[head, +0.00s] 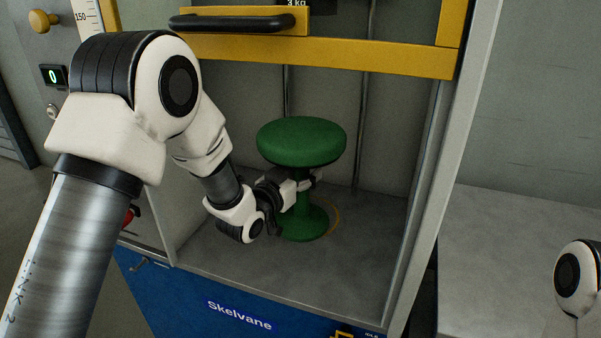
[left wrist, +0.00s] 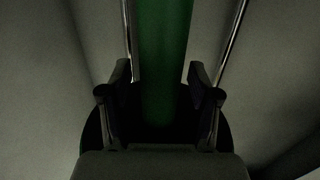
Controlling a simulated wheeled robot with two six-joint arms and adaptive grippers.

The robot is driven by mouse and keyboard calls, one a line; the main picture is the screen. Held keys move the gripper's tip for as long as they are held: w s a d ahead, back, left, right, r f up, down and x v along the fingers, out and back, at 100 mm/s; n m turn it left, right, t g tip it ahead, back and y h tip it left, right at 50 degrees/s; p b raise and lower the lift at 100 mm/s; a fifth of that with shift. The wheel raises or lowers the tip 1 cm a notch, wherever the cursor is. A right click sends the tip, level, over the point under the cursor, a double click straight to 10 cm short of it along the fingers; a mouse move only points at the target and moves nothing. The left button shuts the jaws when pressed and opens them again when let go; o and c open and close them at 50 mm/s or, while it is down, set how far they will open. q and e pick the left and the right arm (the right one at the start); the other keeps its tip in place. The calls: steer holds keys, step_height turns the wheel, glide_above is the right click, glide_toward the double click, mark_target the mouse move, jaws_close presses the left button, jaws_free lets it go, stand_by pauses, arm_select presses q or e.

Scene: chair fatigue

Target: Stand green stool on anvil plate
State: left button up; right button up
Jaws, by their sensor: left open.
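The green stool (head: 302,142) has a round padded seat, a stem and a round foot. It stands upright on the grey anvil plate (head: 240,252) inside the machine. A yellow ring marking (head: 337,219) shows on the plate at the right of its foot, and the foot hides the rest of the ring. My left gripper (head: 301,187) is below the seat at the stem. In the left wrist view the open fingers of my left gripper (left wrist: 160,76) are on either side of the green stem (left wrist: 164,60), with gaps visible. My right gripper is outside the views.
A yellow crossbar (head: 370,57) with a black handle (head: 232,22) spans the machine above the stool. A grey frame post (head: 437,170) bounds the right side. Two thin metal rods (head: 361,125) stand behind the stool. A grey surface (head: 510,245) lies to the right.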

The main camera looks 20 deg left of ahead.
arm_select(q)
steer(key=shift+r, duration=0.1)
steer(key=p+v, duration=0.1)
steer(key=v, duration=1.1)
steer(key=shift+p, duration=0.3)
